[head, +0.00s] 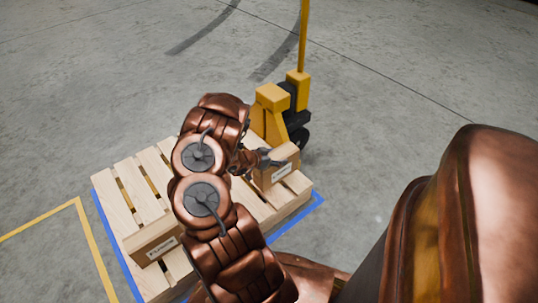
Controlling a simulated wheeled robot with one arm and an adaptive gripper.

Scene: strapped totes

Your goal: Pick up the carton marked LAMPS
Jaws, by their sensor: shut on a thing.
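A small brown carton (282,158) stands at the right end of the wooden pallet. Its white label is too small to read, so I cannot tell if it says LAMPS. My gripper (270,160) is shut on this carton, at its upper left part. My own arm hides part of the carton's left side. I cannot tell whether the carton rests on the slats or is just above them. A second brown carton (152,238) lies at the pallet's front left; its label is not clearly legible.
The slatted pallet (118,198) sits inside a blue floor outline (108,250). A yellow pallet jack (272,98) with an upright handle stands right behind the held carton. A yellow floor line (40,219) runs at left. The concrete floor beyond is clear.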

